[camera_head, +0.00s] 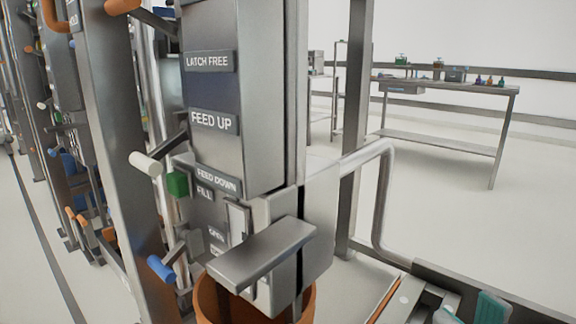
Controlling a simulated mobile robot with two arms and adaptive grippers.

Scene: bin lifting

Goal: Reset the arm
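My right gripper (468,307) is at the bottom right of the head view, cut off by the lower edge. Its two teal pads show apart, with nothing seen between them. It is to the right of the grey machine (262,110), apart from it. My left gripper is not in view. An orange-brown bin (212,303) is at the foot of the machine, partly hidden behind a grey flat arm or handle (262,252).
Levers with a white knob (146,163) and a blue knob (160,268) stick out left of the machine. A bent metal rail (379,200) stands at its right. A table (450,88) with small bottles is at the back, with open floor before it.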

